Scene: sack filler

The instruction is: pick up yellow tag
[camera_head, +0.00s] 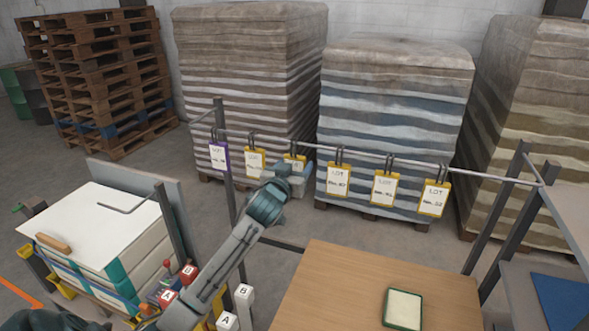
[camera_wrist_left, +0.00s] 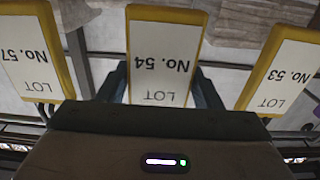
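Several yellow-framed tags with white LOT labels hang from a rail: one left of my gripper (camera_head: 254,163), and three to its right (camera_head: 338,180), (camera_head: 384,188), (camera_head: 434,198). My left gripper (camera_head: 292,178) is at another yellow tag (camera_head: 294,161), partly covering it. In the left wrist view this tag reads No. 54 (camera_wrist_left: 163,60), upside down, and lies between the two fingers of the gripper (camera_wrist_left: 160,78). The fingers are apart, with a gap on each side of the tag. Yellow tags No. 57 (camera_wrist_left: 32,60) and No. 53 (camera_wrist_left: 285,72) flank it. My right gripper is not in view.
A purple tag (camera_head: 219,156) hangs at the rail's left end. The metal rail (camera_head: 365,153) runs in front of wrapped sack pallets (camera_head: 395,100). A wooden table (camera_head: 350,285) with a green-edged pad (camera_head: 403,309) stands in front. A stack of sacks (camera_head: 95,225) is at left.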

